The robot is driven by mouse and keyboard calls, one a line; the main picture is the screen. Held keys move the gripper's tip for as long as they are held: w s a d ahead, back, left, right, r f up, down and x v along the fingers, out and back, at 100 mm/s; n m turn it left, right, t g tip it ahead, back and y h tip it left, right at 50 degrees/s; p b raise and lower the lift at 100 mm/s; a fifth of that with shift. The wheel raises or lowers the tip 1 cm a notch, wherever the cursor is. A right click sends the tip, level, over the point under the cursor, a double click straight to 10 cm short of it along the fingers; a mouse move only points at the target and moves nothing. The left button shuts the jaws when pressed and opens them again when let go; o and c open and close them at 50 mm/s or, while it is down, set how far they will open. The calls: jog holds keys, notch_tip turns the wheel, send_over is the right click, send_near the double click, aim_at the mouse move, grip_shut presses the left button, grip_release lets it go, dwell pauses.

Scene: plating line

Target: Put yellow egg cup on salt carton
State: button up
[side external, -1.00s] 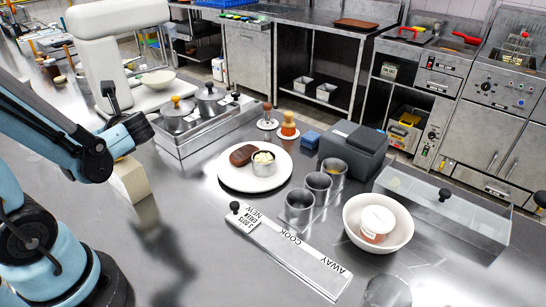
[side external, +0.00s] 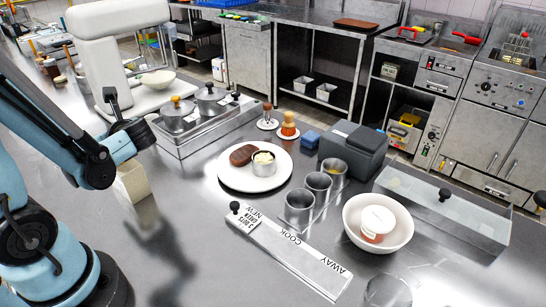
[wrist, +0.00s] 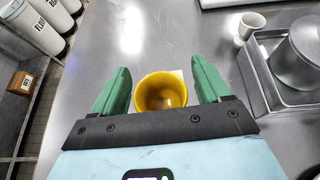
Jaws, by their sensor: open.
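The yellow egg cup (wrist: 161,93) is in the wrist view, between the two green fingers of my gripper (wrist: 161,65). The fingers are open, with a gap on each side of the cup. A white corner (wrist: 179,73) shows just behind the cup; most of what lies under it is hidden. In the side view a pale upright box, seemingly the salt carton (side external: 133,184), stands on the counter below my arm's end. The cup and the fingertips cannot be made out there, so I cannot tell exactly how the cup meets the carton.
A metal tray with lidded pots (side external: 182,148) stands right of the carton, with a white mug (wrist: 250,25) near it. A white machine (side external: 118,55) stands behind. A plate with food (side external: 232,184) is farther right. Bare counter lies in front of the carton.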

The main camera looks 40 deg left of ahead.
jog(key=shift+r, duration=0.1)
jog(key=shift+d+r, duration=0.2)
jog(key=shift+d, duration=0.05)
jog(key=v, duration=1.1)
jog(key=w+d+f+n+t+h, duration=0.2)
jog(key=w+d+n+t+h, duration=0.5)
jog(key=d+n+h, duration=0.4)
jog(key=w+n+h, duration=0.1)
jog(key=n, duration=0.5)
jog(key=shift+d+t+h, duration=0.35)
jog(key=shift+t+h, duration=0.05)
